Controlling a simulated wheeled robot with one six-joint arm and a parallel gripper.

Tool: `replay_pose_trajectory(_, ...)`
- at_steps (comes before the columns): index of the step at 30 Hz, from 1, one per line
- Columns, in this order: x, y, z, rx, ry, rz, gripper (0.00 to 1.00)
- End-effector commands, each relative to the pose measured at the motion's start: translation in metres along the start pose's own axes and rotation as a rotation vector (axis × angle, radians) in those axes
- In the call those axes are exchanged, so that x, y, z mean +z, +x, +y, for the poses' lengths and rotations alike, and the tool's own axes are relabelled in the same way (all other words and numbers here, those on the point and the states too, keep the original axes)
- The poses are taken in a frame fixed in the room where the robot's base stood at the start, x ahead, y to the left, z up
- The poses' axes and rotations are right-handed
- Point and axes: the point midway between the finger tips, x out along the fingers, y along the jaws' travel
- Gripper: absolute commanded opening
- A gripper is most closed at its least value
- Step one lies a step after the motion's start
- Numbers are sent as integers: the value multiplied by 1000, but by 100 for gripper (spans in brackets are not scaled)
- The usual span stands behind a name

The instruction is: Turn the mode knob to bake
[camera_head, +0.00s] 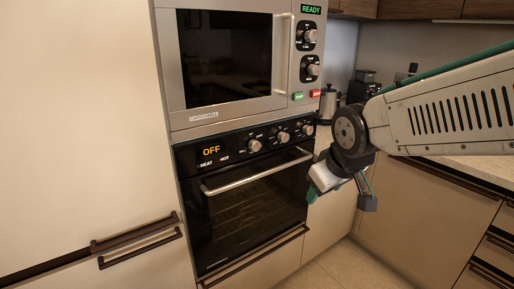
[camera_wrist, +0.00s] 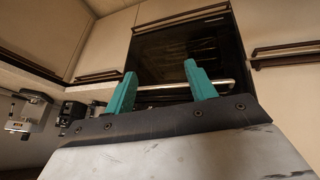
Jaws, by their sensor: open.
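The oven (camera_head: 245,195) is built into the tall cabinet, with its door closed and a display reading OFF (camera_head: 211,152). Three knobs sit in a row on its black panel: a left knob (camera_head: 254,145), a middle knob (camera_head: 283,137) and a right knob (camera_head: 307,130). Their labels are too small to read, so I cannot tell which is the mode knob. My gripper (camera_head: 338,195) is open and empty, to the right of the oven and below knob height, apart from it. In the wrist view, my gripper's teal fingers (camera_wrist: 159,92) are spread, with the oven handle (camera_wrist: 165,87) beyond them.
A microwave (camera_head: 228,60) reading READY, with two knobs and green and red buttons, is above the oven. A kettle (camera_head: 328,102) and a dark coffee machine (camera_head: 364,86) stand on the right counter. Cabinets with dark handles flank the oven. The floor (camera_head: 345,268) in front is clear.

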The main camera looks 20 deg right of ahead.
Motion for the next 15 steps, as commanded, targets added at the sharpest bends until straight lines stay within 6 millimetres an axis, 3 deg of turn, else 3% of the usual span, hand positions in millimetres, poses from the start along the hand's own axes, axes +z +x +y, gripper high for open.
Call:
replay_pose_trajectory(1, -24, 23, 8, 22, -51, 65, 56)
replay_pose_trajectory(3, -58, 47, 16, 55, -132, 184, 56)
replay_pose_trajectory(9, -141, 107, 24, 133, -360, 526, 56)
replay_pose_trajectory(15, -188, 144, 12, 186, -527, 850, 56)
